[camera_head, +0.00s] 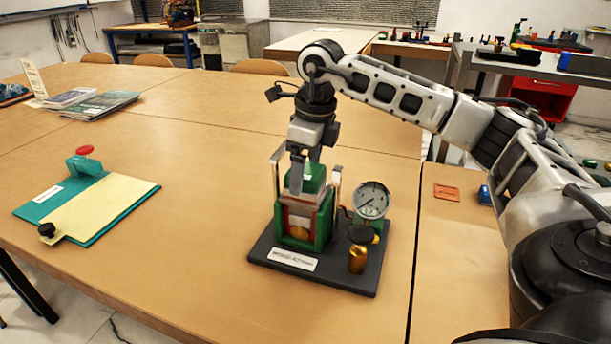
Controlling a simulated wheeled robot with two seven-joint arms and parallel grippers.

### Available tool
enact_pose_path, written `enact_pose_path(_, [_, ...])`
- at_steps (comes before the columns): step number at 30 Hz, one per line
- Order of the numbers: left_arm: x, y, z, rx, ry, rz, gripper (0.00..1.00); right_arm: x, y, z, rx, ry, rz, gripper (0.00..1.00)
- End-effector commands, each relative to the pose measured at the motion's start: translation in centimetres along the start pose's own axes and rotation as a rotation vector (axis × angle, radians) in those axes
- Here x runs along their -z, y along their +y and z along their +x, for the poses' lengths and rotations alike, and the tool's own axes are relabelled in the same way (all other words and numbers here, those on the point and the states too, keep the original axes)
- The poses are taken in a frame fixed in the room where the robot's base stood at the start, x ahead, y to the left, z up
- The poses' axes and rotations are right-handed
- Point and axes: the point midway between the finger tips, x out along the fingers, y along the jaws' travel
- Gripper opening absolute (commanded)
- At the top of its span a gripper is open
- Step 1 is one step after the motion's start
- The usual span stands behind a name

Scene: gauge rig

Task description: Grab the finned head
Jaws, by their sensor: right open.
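The gauge rig stands on a dark base plate (335,277) in the middle of the table. It has a green frame (322,228) around a pale block with red edges. A green piece (314,178) sits at its top, between two light upright bars; it may be the finned head, but I cannot make out fins. My right gripper (298,180) points down just over this piece, its fingers partly in front of it. The jaws are open; whether they touch the piece, I cannot tell. My left gripper is out of view.
A round dial gauge (371,200) and a brass fitting with a dark knob (360,236) stand right of the frame. A green board with a cream pad (95,208) lies at left. Magazines (100,105) lie behind it. The table front is clear.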

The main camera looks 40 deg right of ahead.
Motion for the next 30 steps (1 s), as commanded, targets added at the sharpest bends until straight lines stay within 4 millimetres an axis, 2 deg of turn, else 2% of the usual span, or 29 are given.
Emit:
enact_pose_path(3, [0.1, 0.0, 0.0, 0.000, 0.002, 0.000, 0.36, 0.0, 0.0, 0.0, 0.000, 0.000, 0.000, 0.79])
enact_pose_path(6, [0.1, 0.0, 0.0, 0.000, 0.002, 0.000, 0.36, 0.0, 0.0, 0.0, 0.000, 0.000, 0.000, 0.51])
enact_pose_path(9, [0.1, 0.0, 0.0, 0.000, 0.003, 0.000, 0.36, 0.0, 0.0, 0.0, 0.000, 0.000, 0.000, 0.28])
enact_pose_path(17, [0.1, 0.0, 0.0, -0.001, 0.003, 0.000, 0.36, 0.0, 0.0, -0.1, 0.001, -0.001, 0.000, 0.28])
enact_pose_path(22, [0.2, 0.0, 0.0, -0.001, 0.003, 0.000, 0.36, -0.2, 0.0, -0.9, 0.001, -0.003, 0.000, 0.28])
enact_pose_path(27, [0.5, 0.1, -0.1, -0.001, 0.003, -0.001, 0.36, -0.6, 0.0, -3.3, 0.002, -0.006, -0.001, 0.28])
enact_pose_path(30, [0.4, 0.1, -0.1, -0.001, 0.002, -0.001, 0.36, 0.2, 1.1, -5.0, 0.003, -0.005, -0.003, 0.28])
